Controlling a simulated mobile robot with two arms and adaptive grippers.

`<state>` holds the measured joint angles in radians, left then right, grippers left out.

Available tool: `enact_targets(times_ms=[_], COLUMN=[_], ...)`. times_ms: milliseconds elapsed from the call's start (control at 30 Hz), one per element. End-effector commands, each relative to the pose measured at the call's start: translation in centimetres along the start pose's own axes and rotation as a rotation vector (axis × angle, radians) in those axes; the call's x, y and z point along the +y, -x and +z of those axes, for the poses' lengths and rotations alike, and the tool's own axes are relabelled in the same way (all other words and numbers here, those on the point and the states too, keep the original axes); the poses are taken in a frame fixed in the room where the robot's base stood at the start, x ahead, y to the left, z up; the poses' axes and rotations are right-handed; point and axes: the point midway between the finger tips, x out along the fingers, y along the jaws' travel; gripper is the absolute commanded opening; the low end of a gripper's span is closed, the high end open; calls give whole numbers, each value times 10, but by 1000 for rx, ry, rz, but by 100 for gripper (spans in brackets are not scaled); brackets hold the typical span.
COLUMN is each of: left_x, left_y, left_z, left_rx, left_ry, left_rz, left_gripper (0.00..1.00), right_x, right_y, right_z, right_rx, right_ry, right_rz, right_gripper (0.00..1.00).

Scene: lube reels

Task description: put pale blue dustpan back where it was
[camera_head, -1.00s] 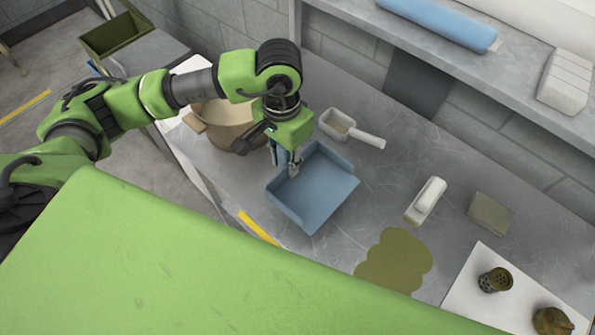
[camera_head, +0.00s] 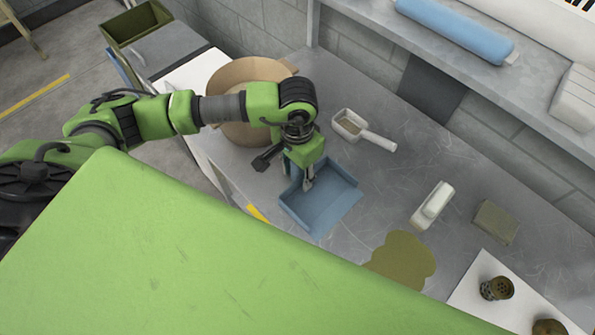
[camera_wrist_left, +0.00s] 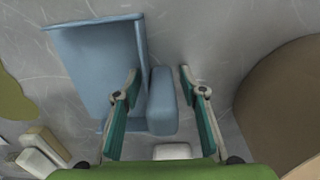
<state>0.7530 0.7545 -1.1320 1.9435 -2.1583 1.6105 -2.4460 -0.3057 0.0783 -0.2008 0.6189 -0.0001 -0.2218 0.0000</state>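The pale blue dustpan (camera_head: 325,205) is on the grey metal bench and looks flat on it. In the left wrist view its tray (camera_wrist_left: 88,68) is to the left and its handle (camera_wrist_left: 163,105) points between my fingers. My left gripper (camera_head: 307,186) is over the handle end. In the left wrist view the left gripper (camera_wrist_left: 160,77) has its fingers apart, one on each side of the handle, with a narrow gap showing on both sides. The gripper hides the handle in the head view. My right gripper is not in view.
A tan pot (camera_head: 232,80) stands close behind my left wrist. A white scoop (camera_head: 350,124), a white-handled brush (camera_head: 432,205), an olive block (camera_head: 495,222) and an olive spill (camera_head: 405,260) are around the dustpan. A shelf (camera_head: 480,75) overhangs the back.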

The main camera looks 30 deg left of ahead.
Motion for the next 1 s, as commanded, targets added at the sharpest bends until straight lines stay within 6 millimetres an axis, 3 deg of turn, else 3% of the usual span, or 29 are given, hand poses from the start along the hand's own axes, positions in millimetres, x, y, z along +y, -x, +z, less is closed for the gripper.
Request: enact_targets(times_ms=[400,467,800,1000], left_x=[0,0,-1,0], left_y=[5,9,78,110], left_z=[0,-2,-2,-1], left_rx=[-1,4,8,3], left_ry=[0,0,-1,0], left_rz=[0,0,-2,-1], left_gripper=[41,41,41,41], right_x=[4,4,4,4], right_y=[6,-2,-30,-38], right_z=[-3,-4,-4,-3], right_rx=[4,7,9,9], right_ry=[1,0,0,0], right_rz=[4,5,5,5], right_gripper=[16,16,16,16])
